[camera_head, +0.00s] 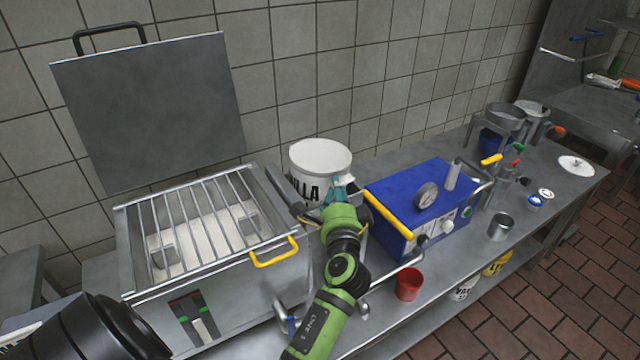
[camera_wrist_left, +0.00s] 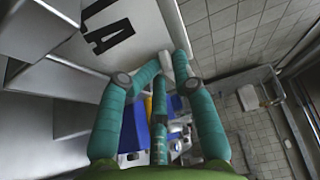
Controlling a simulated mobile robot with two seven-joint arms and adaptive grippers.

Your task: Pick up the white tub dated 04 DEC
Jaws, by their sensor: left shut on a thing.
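A white tub (camera_head: 320,158) with black lettering ending in "ILLA" stands behind the counter equipment, between the steel fryer-like box and the blue machine. No 04 DEC date is readable on it. My left gripper (camera_head: 338,190), with teal fingers, is at the tub's front right side. In the left wrist view the tub (camera_wrist_left: 122,25) shows its letters "LA" at the top, and the gripper (camera_wrist_left: 170,65) is shut on its edge. The tub's lower part is hidden by the box and my arm. My right gripper is not in view.
The steel box (camera_head: 250,290) with a wire rack and raised lid is close on the left. The blue machine (camera_head: 425,195) with a gauge is close on the right. A red cup (camera_head: 408,284) stands near the front edge. Tiled wall (camera_head: 400,60) is behind.

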